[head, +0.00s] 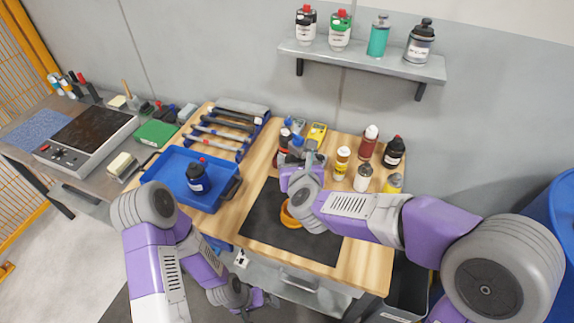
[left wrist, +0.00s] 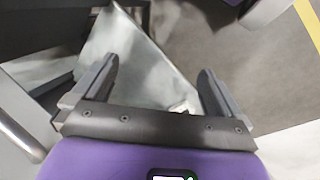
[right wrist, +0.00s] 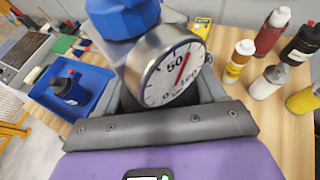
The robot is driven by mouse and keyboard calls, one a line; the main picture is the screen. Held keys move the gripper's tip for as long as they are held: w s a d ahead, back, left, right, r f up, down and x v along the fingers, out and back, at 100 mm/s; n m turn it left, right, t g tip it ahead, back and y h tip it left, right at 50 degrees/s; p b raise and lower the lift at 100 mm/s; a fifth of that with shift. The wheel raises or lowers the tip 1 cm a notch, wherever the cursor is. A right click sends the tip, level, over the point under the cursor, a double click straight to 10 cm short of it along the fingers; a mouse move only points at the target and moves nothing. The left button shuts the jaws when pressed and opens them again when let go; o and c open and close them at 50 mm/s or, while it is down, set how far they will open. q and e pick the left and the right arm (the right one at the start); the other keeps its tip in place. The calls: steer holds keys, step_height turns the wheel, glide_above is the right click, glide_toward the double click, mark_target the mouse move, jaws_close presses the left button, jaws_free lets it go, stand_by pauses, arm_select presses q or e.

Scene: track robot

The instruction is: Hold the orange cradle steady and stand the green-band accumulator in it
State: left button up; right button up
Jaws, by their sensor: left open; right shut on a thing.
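My right gripper (head: 308,158) is shut on an accumulator with a blue cap and a round dial (right wrist: 172,72), held above the far part of the dark mat. No green band shows on the side I see. The orange cradle (head: 288,216) sits on the dark mat (head: 262,231), mostly hidden behind my right wrist; only its left edge shows. My left gripper (head: 268,300) is low in front of the table's near edge, apart from the cradle. In the left wrist view it is open and empty (left wrist: 158,75).
A blue tray (head: 160,172) holding a dark bottle (head: 197,175) stands left of the mat. Several bottles crowd the back right, including a yellow-and-white one (head: 341,162). A tool rack (head: 228,125) stands at the back left. The mat's front left part is clear.

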arm_select(q)
steer(key=n, duration=0.2)
step_height(320, 180, up, 24)
steer(key=f+n+t+h, duration=0.1)
steer(key=n+t+h, duration=0.2)
steer(key=n+h, duration=1)
glide_above(260, 224)
steer(key=s, duration=0.1)
steer(key=n+y, duration=0.4)
steer(key=shift+a+r, duration=0.2)
steer(key=shift+r, duration=0.05)
steer(key=shift+w+t, duration=0.3)
steer(key=shift+w, duration=0.1)
steer(key=shift+w+d+f, duration=0.15)
steer(key=shift+d, duration=0.05)
steer(key=x, duration=1.1)
steer(key=shift+d+f, duration=0.15)
steer(key=shift+f, duration=0.05)
